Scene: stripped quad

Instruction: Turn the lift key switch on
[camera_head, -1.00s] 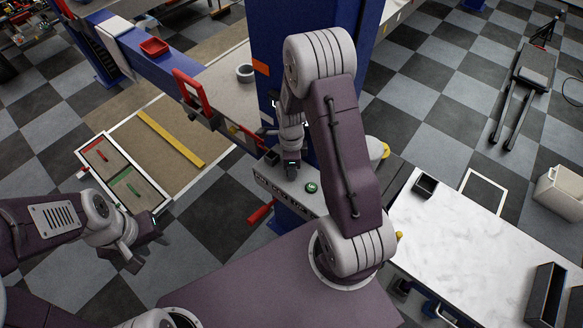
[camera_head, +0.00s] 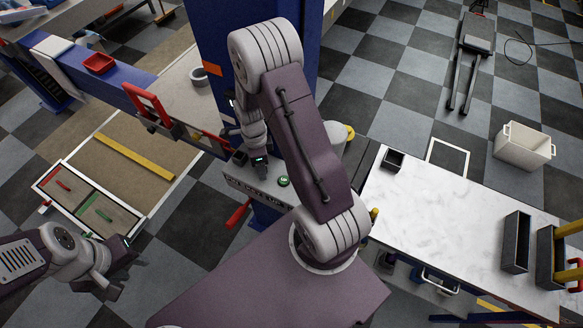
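The lift control panel (camera_head: 233,181) is a grey box front with dark lettering and a green button (camera_head: 283,181), at the foot of the blue column (camera_head: 258,100). I cannot make out the key switch; my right gripper and wrist cover part of the panel top. My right gripper (camera_head: 261,168) points down at the panel, just left of the green button. Its fingers are too small and hidden to tell open from shut, or whether they touch anything. My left gripper (camera_head: 118,268) is at the lower left, away from the panel, its fingers apart and empty.
A red-handled lift arm (camera_head: 150,105) and a red tray (camera_head: 99,64) are at upper left. A white worktop (camera_head: 440,220) with dark bins (camera_head: 516,242) stands at right. A red handle (camera_head: 238,213) sticks out below the panel.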

